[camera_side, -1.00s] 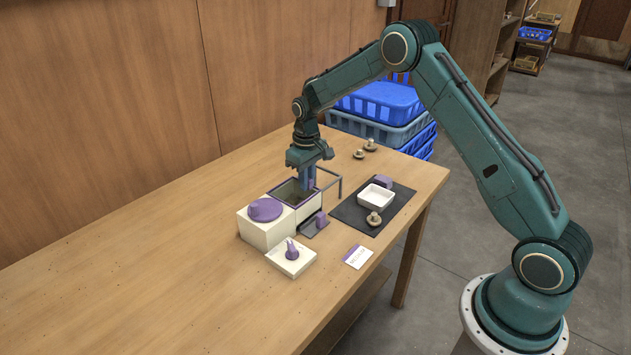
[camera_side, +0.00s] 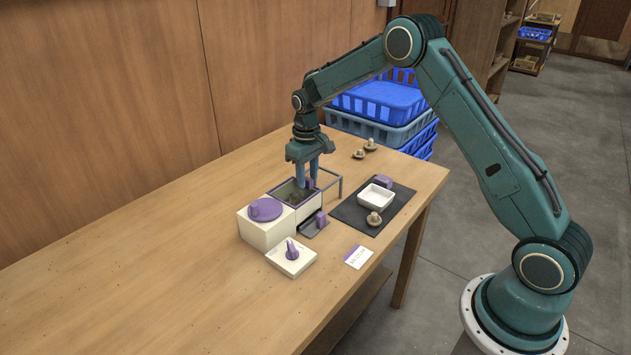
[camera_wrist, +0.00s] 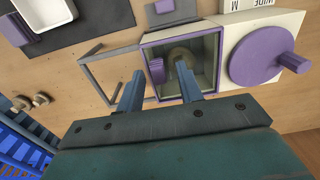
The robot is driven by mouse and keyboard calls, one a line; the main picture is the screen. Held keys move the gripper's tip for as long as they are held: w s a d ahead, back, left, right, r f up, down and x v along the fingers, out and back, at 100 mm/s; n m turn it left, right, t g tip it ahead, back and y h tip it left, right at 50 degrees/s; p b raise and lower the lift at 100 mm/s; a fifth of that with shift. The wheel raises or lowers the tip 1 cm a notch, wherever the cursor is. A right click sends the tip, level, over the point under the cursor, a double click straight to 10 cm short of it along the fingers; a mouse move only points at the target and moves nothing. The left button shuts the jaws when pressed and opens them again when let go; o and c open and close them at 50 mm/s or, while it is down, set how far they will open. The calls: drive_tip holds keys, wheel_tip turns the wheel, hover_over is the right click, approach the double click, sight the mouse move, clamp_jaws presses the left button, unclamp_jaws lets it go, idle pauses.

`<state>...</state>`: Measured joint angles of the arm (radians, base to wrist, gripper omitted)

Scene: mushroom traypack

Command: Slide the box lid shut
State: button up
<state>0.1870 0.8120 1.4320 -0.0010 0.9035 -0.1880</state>
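The cream box (camera_side: 306,207) has a purple rim and its inside shows from above. In the wrist view the box rim (camera_wrist: 219,62) surrounds a dark interior with a pale, round mushroom-like thing (camera_wrist: 182,56) in it. I cannot make out the lid panel itself. My gripper (camera_side: 307,186) is over the box, pointing down. In the wrist view its fingers (camera_wrist: 158,76) are apart, one on each side of the purple handle, with gaps visible.
A cream unit with a purple dial (camera_side: 265,209) adjoins the box. A small knob unit (camera_side: 291,258) and a card (camera_side: 358,257) lie in front. A white tray (camera_side: 376,198) sits on a dark mat (camera_side: 350,215). Loose mushrooms (camera_side: 370,145) lie behind. The left table is clear.

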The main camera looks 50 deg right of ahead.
drive_tip(key=shift+r, duration=1.2)
drive_tip(key=shift+w, duration=0.1)
drive_tip(key=shift+r, duration=0.1)
drive_tip(key=shift+r, duration=0.25)
drive_tip(key=s+a+r+t, duration=0.1)
drive_tip(key=s+a+r, duration=0.2)
drive_tip(key=s+r, duration=0.55)
drive_tip(key=s+a+r+t, duration=0.2)
drive_tip(key=s+a+r, duration=0.2)
drive_tip(key=s+r, duration=0.45)
drive_tip(key=s+a+r+t, duration=0.1)
drive_tip(key=s, duration=0.8)
drive_tip(key=s+a+r+t, duration=0.1)
drive_tip(key=s+a, duration=0.1)
drive_tip(key=s, duration=0.8)
drive_tip(key=shift+r+t, duration=0.25)
drive_tip(key=shift+t, duration=0.05)
